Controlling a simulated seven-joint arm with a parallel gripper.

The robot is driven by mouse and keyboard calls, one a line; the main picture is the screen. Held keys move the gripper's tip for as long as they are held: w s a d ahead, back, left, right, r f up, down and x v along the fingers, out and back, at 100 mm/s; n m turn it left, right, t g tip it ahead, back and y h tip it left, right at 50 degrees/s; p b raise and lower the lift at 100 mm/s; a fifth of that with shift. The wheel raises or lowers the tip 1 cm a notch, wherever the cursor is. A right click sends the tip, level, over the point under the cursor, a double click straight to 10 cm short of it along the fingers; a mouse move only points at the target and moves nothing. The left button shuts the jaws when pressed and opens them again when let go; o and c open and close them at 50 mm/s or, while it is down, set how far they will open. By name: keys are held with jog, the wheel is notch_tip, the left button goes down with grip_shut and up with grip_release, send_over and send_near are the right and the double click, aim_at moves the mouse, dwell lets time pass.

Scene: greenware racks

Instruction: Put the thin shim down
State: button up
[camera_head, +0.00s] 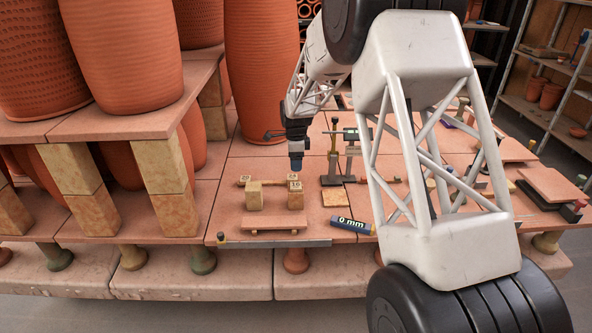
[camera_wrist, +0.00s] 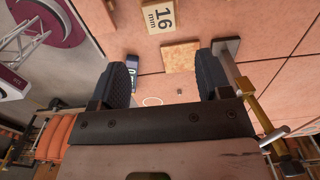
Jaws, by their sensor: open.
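A thin, flat, speckled tan square, which looks like the thin shim, lies on the terracotta slab right of the numbered blocks (camera_head: 336,198). It also shows in the wrist view, just beyond my fingertips (camera_wrist: 180,57). My gripper (camera_head: 296,166) is above the blocks in the head view. In the wrist view its two dark fingers (camera_wrist: 167,75) are wide apart with nothing held between them. The head view does not show the fingers clearly.
A "0 mm" cylinder (camera_head: 352,225) lies to the right. A gauge stand (camera_head: 333,150) rises behind the tile. Large pots (camera_head: 262,70) stand at the back left.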

jog(key=shift+r, duration=0.85)
jog(key=s+d+r+n+t, duration=0.1)
jog(key=s+d+r+n, duration=0.35)
jog(key=s+r, duration=0.6)
jog(key=s+d+r+n, duration=0.3)
jog(key=s+d+r, duration=0.35)
jog(key=s, duration=0.65)
jog(key=s+d+n, duration=0.2)
jog(key=s+n, duration=0.3)
jog(key=s, duration=1.2)
jog(key=s+d+r+n+t, duration=0.1)
jog(key=s+n, duration=0.4)
jog(key=s, duration=1.2)
jog(key=shift+d+r+t, duration=0.25)
jog(key=shift+d+t, duration=0.05)
jog(key=shift+d, duration=0.35)
